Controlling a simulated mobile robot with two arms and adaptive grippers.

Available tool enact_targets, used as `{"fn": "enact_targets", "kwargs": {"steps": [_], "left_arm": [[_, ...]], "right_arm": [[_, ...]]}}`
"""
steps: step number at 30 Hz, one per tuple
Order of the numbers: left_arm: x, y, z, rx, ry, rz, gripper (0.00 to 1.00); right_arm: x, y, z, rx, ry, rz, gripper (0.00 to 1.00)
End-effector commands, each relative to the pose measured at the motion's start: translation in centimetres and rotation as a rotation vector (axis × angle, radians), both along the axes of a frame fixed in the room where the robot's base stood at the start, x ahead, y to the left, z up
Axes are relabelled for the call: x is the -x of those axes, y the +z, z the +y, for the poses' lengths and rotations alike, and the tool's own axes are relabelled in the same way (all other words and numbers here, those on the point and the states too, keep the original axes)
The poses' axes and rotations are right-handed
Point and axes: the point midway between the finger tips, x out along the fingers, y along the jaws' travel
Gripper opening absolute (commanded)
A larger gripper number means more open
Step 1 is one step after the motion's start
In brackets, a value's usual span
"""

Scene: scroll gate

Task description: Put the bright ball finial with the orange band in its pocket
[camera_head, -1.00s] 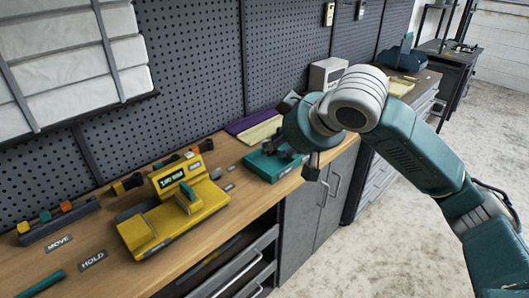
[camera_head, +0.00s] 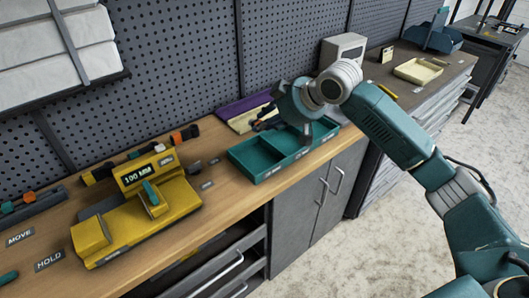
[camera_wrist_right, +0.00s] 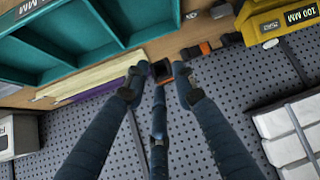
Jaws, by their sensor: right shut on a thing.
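My right gripper (camera_head: 262,123) is beside and above the back part of the teal compartment tray (camera_head: 238,157), its fingers pointing left. In the right wrist view its fingertips (camera_wrist_right: 160,76) close on a small dark piece with an orange part (camera_wrist_right: 163,69). I take this for the finial with the orange band; most of it is hidden by the fingers, and no bright ball shows. The tray also shows at upper left in the right wrist view (camera_wrist_right: 60,52). Its front compartments look empty in the head view. My left gripper is not in view.
A yellow gauge marked 100 MM (camera_head: 140,215) stands on the wooden bench (camera_head: 235,205). Several dark and orange pieces lie behind it. A purple and cream tray (camera_head: 245,115) lies by the pegboard (camera_head: 190,70). A grey box (camera_head: 343,50) stands behind my arm.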

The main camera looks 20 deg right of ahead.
Motion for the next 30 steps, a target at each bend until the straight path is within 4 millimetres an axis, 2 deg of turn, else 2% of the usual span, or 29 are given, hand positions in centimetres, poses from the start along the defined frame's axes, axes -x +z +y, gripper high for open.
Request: {"fn": "enact_targets", "kwargs": {"steps": [1,3,9,14,21,30], "left_arm": [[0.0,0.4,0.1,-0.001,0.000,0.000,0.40],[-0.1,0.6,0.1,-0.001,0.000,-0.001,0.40],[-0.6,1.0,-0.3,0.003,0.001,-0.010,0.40],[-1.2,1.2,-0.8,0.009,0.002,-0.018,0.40],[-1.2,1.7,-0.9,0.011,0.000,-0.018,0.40],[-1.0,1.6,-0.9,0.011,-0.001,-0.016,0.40]], "right_arm": [[0.1,-1.5,-0.1,0.001,-0.001,0.006,0.00],[0.1,-3.3,0.0,0.001,-0.001,0.005,0.00],[0.0,-6.8,0.0,0.000,-0.001,0.001,0.00],[0.0,-8.0,0.0,0.001,-0.001,0.000,0.00],[0.0,-11.4,0.0,0.000,-0.001,0.001,0.00],[0.0,-11.8,0.0,0.000,-0.001,-0.002,0.00]]}}
